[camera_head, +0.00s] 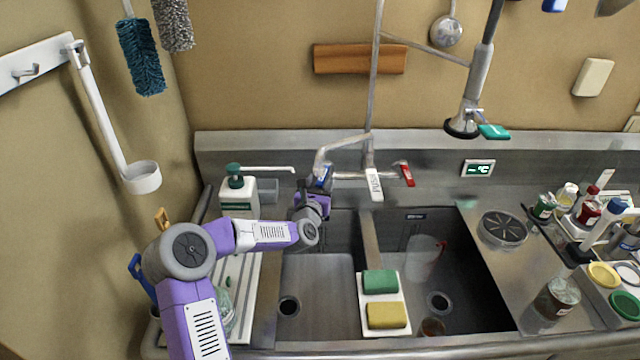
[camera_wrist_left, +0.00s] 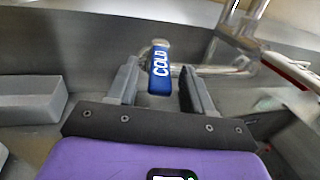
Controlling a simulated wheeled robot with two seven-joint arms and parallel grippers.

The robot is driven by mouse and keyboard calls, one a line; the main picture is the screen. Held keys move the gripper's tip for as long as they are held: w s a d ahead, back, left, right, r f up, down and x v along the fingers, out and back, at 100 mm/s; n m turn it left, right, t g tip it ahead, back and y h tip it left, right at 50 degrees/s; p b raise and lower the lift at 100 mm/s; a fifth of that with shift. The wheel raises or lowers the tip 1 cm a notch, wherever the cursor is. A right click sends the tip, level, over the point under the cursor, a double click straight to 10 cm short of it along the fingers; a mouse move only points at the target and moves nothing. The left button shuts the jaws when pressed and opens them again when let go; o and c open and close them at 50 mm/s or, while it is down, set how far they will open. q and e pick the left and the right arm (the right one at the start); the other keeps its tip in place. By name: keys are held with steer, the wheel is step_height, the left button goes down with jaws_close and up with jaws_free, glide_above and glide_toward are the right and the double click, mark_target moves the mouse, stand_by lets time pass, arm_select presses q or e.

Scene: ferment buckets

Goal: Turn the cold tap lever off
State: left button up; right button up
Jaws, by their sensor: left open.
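The cold tap lever (camera_wrist_left: 160,72) is blue with the white word COLD, and sits between the open fingers of my left gripper (camera_wrist_left: 157,88) in the left wrist view. A small gap shows on each side of it. In the head view the blue lever (camera_head: 324,176) shows at the left of the tap (camera_head: 345,143), with my left gripper (camera_head: 314,190) right at it. The red lever (camera_head: 408,175) is at the tap's right end. A white lever marked PUSH (camera_head: 375,184) hangs between them. My right gripper is not in view.
Below is a double sink with a left basin (camera_head: 316,277) and a right basin (camera_head: 465,270). A white tray (camera_head: 365,327) with green and yellow sponges lies across the divider. A soap bottle (camera_head: 238,193) stands left of my gripper. A spray head (camera_head: 462,127) hangs at the right.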

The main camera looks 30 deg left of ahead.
arm_select(q)
steer(key=shift+w, duration=0.15)
jaws_close()
stand_by(0.4)
